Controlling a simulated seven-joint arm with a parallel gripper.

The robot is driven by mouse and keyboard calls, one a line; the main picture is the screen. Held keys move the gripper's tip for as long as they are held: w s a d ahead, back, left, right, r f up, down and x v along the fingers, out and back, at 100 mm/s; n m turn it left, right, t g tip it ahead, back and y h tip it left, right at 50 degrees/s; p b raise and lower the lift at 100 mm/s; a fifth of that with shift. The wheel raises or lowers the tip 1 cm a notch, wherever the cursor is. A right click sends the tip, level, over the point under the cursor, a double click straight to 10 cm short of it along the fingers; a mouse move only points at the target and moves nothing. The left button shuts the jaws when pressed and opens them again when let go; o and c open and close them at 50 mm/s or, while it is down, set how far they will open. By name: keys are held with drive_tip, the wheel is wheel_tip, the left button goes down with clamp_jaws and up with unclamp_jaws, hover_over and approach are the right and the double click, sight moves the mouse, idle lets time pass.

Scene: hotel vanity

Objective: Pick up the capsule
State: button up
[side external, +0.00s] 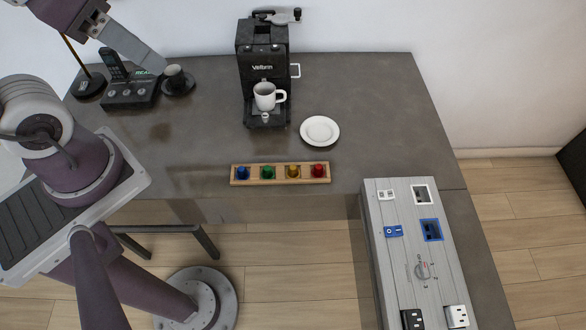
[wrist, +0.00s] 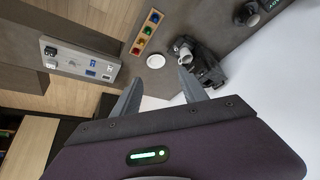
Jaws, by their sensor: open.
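Several capsules sit in a row in a wooden holder (side external: 281,182) near the front edge of the counter: blue (side external: 242,173), green (side external: 268,172), yellow (side external: 293,171) and red (side external: 318,170). The wrist view shows the same row at upper middle, with the blue capsule (wrist: 155,17) at the top and the red one (wrist: 136,50) at the bottom. My gripper (wrist: 158,75) is open and empty, high above the counter and well away from the capsules. In the side view, part of it shows at the upper left; its fingertips are not clear there.
A black coffee machine (side external: 263,65) stands behind the holder with a white mug (side external: 265,97) on it. A white plate (side external: 320,130) lies beside it. A telephone (side external: 128,88) and a dark cup (side external: 175,78) are at left. A grey panel box (side external: 400,270) stands at front right.

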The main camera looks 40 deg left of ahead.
drive_tip(key=w+f+m+g, duration=0.2)
drive_tip(key=w+f+m, duration=0.25)
drive_tip(key=w, duration=0.65)
drive_tip(key=m+g, duration=0.4)
drive_tip(key=m, duration=0.9)
hover_over(293, 167)
drive_tip(key=f, duration=2.9)
drive_tip(key=shift+s+d, duration=0.2)
drive_tip(key=shift+s, duration=0.15)
drive_tip(key=f, duration=0.7)
drive_tip(key=shift+w+a+f, duration=0.1)
drive_tip(key=shift+w+a, duration=0.15)
drive_tip(key=shift+w, duration=0.15)
clamp_jaws()
